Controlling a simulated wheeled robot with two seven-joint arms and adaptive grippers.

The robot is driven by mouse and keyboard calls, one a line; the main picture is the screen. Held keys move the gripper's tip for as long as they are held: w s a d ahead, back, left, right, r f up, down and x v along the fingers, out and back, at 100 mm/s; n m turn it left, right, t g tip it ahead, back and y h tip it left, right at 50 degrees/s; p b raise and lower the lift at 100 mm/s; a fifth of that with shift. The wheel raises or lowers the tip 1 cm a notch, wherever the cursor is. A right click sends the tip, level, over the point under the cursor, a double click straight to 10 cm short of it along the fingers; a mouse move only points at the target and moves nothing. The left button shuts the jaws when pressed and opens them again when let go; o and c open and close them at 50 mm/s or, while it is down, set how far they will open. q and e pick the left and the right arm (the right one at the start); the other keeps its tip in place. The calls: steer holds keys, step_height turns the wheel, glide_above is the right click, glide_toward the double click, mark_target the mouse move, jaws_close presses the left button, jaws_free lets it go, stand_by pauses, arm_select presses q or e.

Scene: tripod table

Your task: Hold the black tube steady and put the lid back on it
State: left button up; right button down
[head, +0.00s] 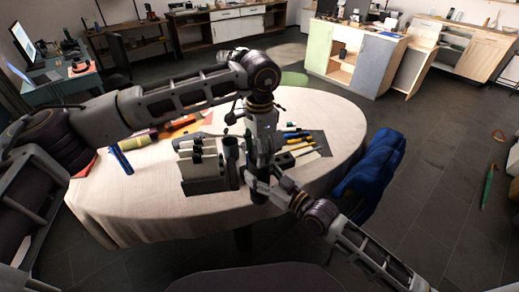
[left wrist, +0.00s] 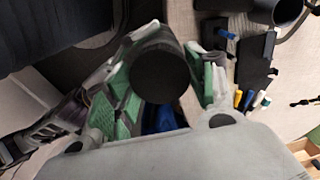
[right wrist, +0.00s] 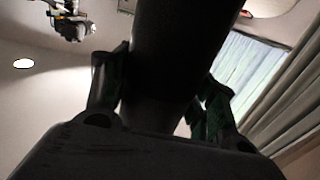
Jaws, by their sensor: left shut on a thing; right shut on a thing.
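The black tube (head: 259,190) is upright in front of the table's near edge. My right gripper (head: 264,180) is shut around it, and in the right wrist view the dark tube (right wrist: 172,65) runs between the fingers. My left gripper (head: 263,130) points down from above, in line with the tube. In the left wrist view it is shut on a round dark piece, which looks like the lid (left wrist: 160,72), between green-padded fingers. The fingers hide most of the lid in the head view. I cannot tell whether lid and tube touch.
A grey rack (head: 205,185) with black-topped pieces stands left of the grippers on the cloth-covered table (head: 120,215). Pens (head: 297,135) lie on a dark mat at right.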

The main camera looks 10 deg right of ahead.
arm_select(q)
steer(key=o, duration=0.8)
steer(key=shift+o, duration=0.2)
steer(key=shift+r, duration=2.25)
steer(key=shift+c, duration=0.4)
